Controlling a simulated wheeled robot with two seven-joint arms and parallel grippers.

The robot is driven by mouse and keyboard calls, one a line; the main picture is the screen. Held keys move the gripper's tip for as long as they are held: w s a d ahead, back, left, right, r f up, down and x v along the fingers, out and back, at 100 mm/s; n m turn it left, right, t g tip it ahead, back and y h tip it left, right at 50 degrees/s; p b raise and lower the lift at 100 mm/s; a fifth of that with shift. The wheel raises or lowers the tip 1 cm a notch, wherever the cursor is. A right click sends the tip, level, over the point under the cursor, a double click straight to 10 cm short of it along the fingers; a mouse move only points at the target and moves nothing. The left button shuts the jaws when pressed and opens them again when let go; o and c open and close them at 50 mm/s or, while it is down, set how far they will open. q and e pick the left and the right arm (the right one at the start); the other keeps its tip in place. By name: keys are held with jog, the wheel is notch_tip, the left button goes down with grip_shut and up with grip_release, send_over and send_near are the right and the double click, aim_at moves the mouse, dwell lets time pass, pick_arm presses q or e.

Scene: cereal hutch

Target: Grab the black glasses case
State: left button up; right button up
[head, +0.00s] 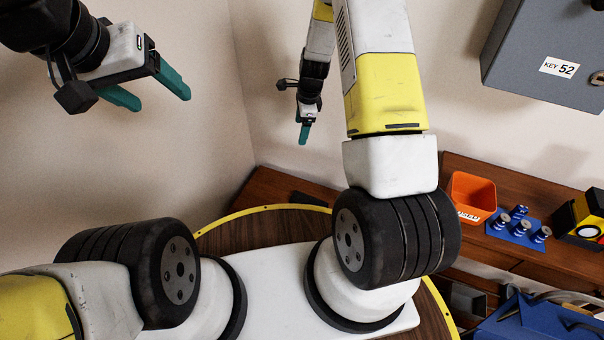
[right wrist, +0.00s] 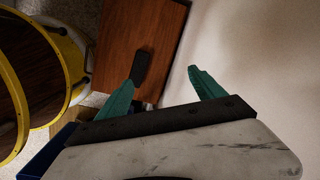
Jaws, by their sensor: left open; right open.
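The black glasses case (right wrist: 142,66) lies on the brown wooden top (right wrist: 128,30) in the right wrist view, just beyond the left-hand fingertip in that picture. In the head view, a dark shape that looks like the same case (head: 308,199) lies on the wooden top near the wall corner, partly hidden. My right gripper (head: 304,134) is above it in the head view, apart from it. In the right wrist view, my right gripper (right wrist: 164,80) shows two teal fingers spread apart with nothing between them. My left gripper (head: 160,97) is open and empty at the upper left, against the wall.
An orange bin (head: 472,194), a blue mat (head: 515,228) with several small cylinders, and a yellow-black object (head: 581,218) stand on the wooden top at right. A grey key box (head: 545,55) hangs above. A blue container (head: 535,320) is lower right. Walls border the top closely.

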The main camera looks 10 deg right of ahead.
notch_tip(320, 180, down, 13)
jog(key=s+m, duration=0.1)
jog(key=m, duration=0.2)
jog(key=m+g+h, duration=0.1)
jog(key=m+g, duration=0.1)
jog(key=m, duration=0.2)
send_over(309, 200)
notch_tip(309, 200, down, 14)
jog(key=shift+w+a+r, duration=0.1)
jog(key=shift+a, duration=0.05)
jog(key=f, duration=0.6)
jog(key=shift+s+f, duration=0.2)
jog(key=shift+f, duration=0.6)
jog(key=c, duration=1.5)
jog(key=shift+r, duration=0.1)
